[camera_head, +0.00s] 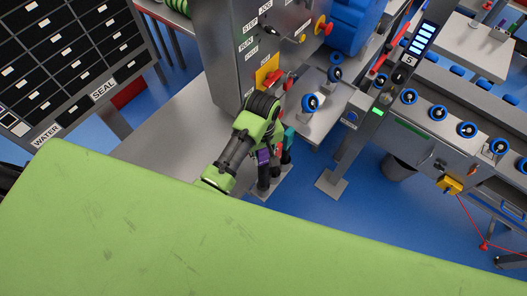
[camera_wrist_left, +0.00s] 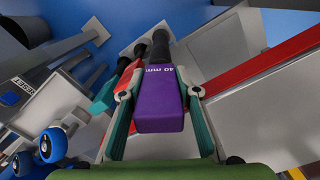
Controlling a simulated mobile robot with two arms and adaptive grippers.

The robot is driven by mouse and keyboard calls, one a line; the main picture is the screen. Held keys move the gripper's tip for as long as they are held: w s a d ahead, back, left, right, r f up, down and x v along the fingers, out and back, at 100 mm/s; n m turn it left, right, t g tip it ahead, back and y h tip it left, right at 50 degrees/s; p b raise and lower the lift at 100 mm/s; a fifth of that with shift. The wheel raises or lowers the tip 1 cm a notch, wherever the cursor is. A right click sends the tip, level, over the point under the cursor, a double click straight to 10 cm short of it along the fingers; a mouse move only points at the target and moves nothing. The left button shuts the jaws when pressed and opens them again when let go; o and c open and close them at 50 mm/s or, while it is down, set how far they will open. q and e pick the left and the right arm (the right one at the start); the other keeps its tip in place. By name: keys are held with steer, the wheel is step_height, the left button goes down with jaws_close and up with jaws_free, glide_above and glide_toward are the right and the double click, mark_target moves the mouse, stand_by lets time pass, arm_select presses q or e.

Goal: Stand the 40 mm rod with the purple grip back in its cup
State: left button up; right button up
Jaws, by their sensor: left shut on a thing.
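The purple grip marked 40 mm (camera_wrist_left: 160,98) is between the two fingers of my left gripper (camera_wrist_left: 159,94), which is shut on it. The grip (camera_head: 263,157) also shows below my green left arm in the head view. Its far end lines up with a black cup (camera_wrist_left: 160,47) in the wrist view; I cannot tell whether the rod is inside it or how deep. Black cups (camera_head: 263,185) stand on a light plate in the head view. My right gripper is not in view.
A red grip (camera_wrist_left: 129,72) and a teal grip (camera_wrist_left: 103,98) stand close beside the purple one, in black cups. A grey machine cabinet (camera_head: 218,50) rises behind my left arm. A conveyor with blue rollers (camera_head: 438,112) is at the right.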

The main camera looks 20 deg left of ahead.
mark_target(263, 151)
arm_select(q)
steer(key=shift+f, duration=0.85)
step_height(263, 151, down, 2)
steer(key=shift+b, duration=0.7)
steer(key=shift+f+b, duration=1.2)
steer(key=shift+f, duration=1.35)
steer(key=o, duration=1.2)
step_height(263, 151, up, 12)
steer(key=shift+s, duration=0.1)
